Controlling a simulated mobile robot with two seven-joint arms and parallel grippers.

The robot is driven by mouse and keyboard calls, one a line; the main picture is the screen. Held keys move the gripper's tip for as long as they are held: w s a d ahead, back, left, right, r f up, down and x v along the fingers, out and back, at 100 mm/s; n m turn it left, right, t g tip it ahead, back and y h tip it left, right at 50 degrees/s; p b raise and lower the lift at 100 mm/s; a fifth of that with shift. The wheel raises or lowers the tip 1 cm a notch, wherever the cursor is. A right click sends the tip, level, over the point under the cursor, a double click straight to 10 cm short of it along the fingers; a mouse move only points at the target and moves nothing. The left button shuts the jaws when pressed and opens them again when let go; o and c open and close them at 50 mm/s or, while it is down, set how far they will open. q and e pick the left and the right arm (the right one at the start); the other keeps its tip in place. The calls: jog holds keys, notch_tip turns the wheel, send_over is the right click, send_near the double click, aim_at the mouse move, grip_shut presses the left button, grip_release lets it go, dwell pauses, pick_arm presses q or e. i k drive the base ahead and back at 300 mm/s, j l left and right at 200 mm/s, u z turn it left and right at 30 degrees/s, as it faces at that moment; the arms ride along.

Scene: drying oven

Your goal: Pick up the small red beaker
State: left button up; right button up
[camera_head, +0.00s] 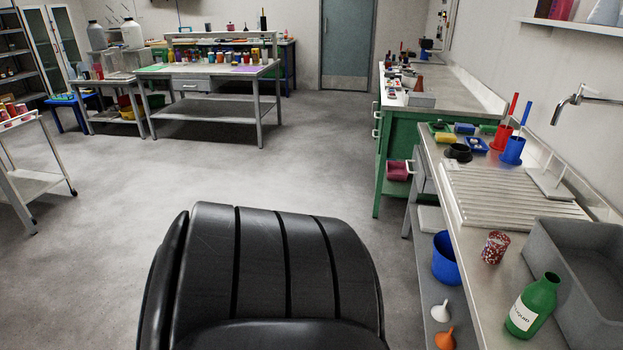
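I cannot tell for certain which thing is the small red beaker. Several red vessels are in view. A red-and-white speckled cup (495,247) stands upright on the metal sink counter at right. A red holder with a red-handled brush (502,137) stands farther back on the same counter. Small red containers (12,112) sit on the trolley at the left edge, partly cut off. A small red container (98,71) stands on the low table at back left. Neither of my grippers is in view.
A black padded chair (270,265) fills the bottom middle. A green bottle (533,305) stands by the grey sink basin (590,255). A blue bucket (445,262) and funnels are on the shelf below. A metal workbench (205,110) stands at the back. The grey floor between is free.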

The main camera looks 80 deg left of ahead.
aim_at(496, 244)
jog(key=u, duration=1.35)
jog(key=i+j+z, duration=0.2)
jog(key=j, duration=0.2)
jog(key=i+j+z, duration=0.2)
jog(key=i+j, duration=0.1)
jog(key=j, duration=0.1)
